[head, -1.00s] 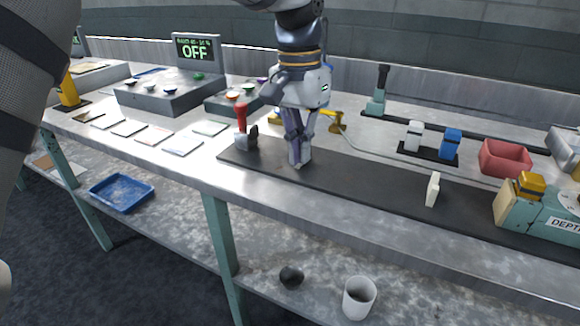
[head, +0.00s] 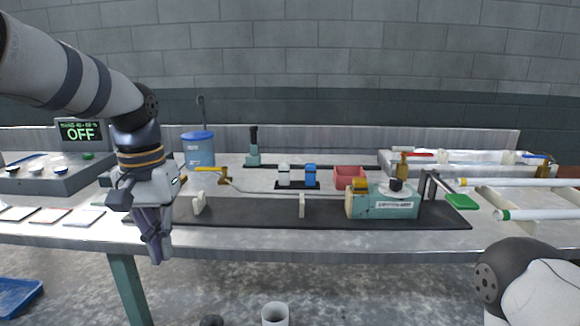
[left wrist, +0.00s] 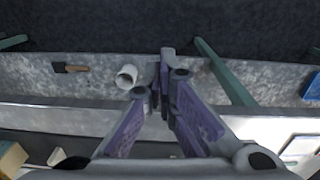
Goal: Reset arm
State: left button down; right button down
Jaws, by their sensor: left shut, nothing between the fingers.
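My left gripper (head: 157,258) hangs pointing down at the front edge of the metal bench (head: 300,243), left of the middle in the head view. Its purple-grey fingers are together and hold nothing. In the left wrist view the closed fingertips (left wrist: 166,60) show over the lower shelf (left wrist: 215,80). The dark mat (head: 260,215) on the bench lies to the right of the gripper. Part of my right arm shows at the lower right of the head view, but its gripper is out of frame.
A teal depth device (head: 385,207), a red bin (head: 348,176) and white and blue blocks stand along the bench. A white cup (head: 275,314) is on the lower shelf. A display (head: 79,132) reads OFF.

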pick_arm(q)
jog(key=s+d+f+g, duration=0.1)
jog(key=s+f, duration=0.3)
jog(key=f, duration=0.8)
jog(key=s+d+f, duration=0.1)
jog(key=s+f, duration=0.4)
jog(key=f, duration=0.7)
jog(key=s+f, duration=0.9)
jog(key=s, duration=0.4)
jog(key=s+a, duration=0.3)
jog(key=s, duration=1.3)
jog(key=shift+f+g, duration=0.3)
jog(key=shift+f, duration=0.15)
jog(key=shift+s+a, duration=0.1)
